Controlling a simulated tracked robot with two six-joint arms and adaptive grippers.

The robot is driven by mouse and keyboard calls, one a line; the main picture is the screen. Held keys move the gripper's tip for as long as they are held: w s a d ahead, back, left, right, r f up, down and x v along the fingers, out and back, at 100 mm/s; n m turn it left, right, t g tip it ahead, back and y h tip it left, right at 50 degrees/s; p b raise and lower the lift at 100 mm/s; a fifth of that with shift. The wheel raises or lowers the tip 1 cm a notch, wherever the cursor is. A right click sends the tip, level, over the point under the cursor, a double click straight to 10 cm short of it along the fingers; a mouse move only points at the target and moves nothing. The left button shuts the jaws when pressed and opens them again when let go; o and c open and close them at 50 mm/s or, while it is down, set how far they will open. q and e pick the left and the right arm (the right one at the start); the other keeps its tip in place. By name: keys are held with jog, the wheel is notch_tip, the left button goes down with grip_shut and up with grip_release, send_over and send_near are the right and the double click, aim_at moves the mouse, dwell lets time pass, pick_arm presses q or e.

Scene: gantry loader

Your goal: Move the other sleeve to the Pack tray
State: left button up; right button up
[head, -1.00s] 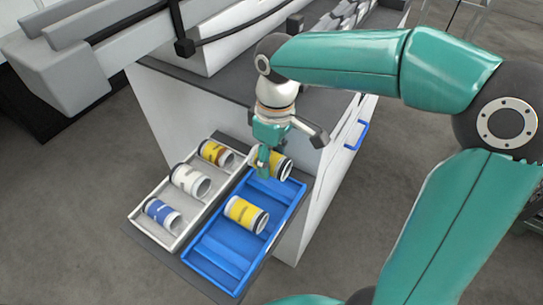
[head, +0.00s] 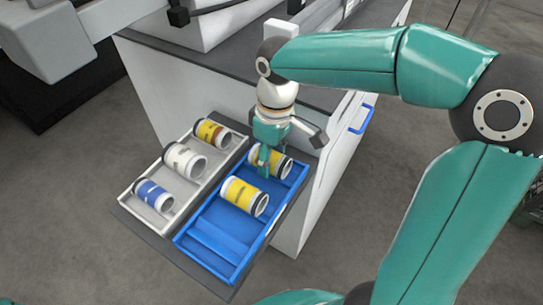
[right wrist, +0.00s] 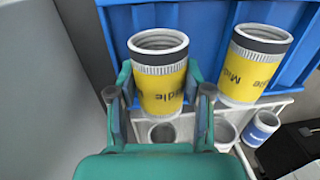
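The right gripper (head: 264,168) has its fingers on both sides of a yellow sleeve (head: 283,166) marked "Middle", low over the far end of a blue tray (head: 212,262). This sleeve also shows between the fingers in the right wrist view (right wrist: 160,88); I cannot tell whether it touches the tray. A second yellow sleeve (head: 242,195) lies in the blue tray, nearer and apart from the gripper. A pale tray (head: 128,197) beside it holds a yellow-brown sleeve (head: 210,132), a white sleeve (head: 182,160) and a blue sleeve (head: 152,193). No tray name is readable. My left gripper is not in view.
Both trays sit on a dark shelf (head: 165,238) in front of a white cabinet (head: 185,95). A blue handle (head: 360,125) is on the cabinet's right side. The near part of the blue tray is empty.

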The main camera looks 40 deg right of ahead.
jog(key=o, duration=0.5)
jog(key=shift+o, duration=0.2)
notch_tip(320, 180, up, 18)
jog(key=d+p, duration=0.1)
jog(key=p, duration=0.5)
jog(key=shift+w, duration=0.25)
jog(key=shift+f, duration=0.1)
dwell(0.5)
